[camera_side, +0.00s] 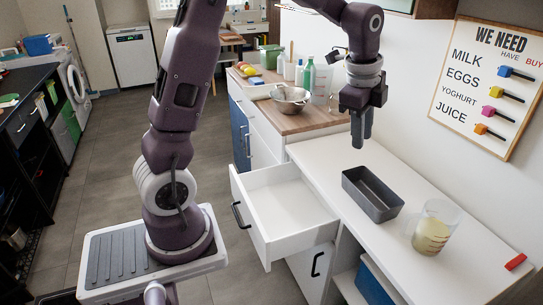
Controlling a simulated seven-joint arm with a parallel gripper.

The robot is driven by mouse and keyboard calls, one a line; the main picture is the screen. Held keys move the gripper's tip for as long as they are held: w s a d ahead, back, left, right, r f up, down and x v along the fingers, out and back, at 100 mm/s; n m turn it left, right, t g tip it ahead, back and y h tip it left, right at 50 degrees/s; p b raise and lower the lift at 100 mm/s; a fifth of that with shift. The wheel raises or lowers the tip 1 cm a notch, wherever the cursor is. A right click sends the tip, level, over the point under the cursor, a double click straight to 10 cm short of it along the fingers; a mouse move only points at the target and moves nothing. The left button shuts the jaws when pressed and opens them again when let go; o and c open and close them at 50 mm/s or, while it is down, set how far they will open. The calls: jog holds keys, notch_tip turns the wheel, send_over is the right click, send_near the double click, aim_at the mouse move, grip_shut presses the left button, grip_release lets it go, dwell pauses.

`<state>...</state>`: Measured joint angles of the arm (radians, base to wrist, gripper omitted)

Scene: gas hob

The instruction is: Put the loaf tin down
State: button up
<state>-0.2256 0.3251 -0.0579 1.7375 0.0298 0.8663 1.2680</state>
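The loaf tin (372,195) is a dark grey, empty rectangular tin. It stands upright on the white counter (455,252), behind and left of a glass jug. My gripper (361,143) hangs above the counter with its fingers pointing down, behind the tin and higher than it, apart from it. Nothing shows between the fingers. They appear close together, but from this side I cannot tell whether they are open or shut.
A glass measuring jug (435,228) with pale contents stands close to the tin's right. A red object (515,262) lies near the counter's right edge. An open, empty white drawer (283,205) juts out left of the tin. A metal bowl (290,99) and bottles stand on the wooden worktop behind.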

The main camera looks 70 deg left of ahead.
jog(key=s+d+r+n+t, duration=0.1)
jog(key=s+d+r+n, duration=0.1)
jog(key=s+r+n, duration=0.3)
jog(key=s+d+r+n+t, duration=0.1)
jog(key=s+d+r, duration=0.15)
jog(key=s, duration=0.55)
jog(key=s+d+f+n+t, duration=0.1)
jog(key=s+n, duration=0.5)
jog(key=s, duration=0.7)
jog(key=shift+s+d+f+n, duration=0.25)
jog(key=shift+d+f+n, duration=0.15)
jog(key=shift+d+f, duration=0.45)
jog(key=shift+d+r, duration=0.15)
jog(key=shift+r, duration=0.05)
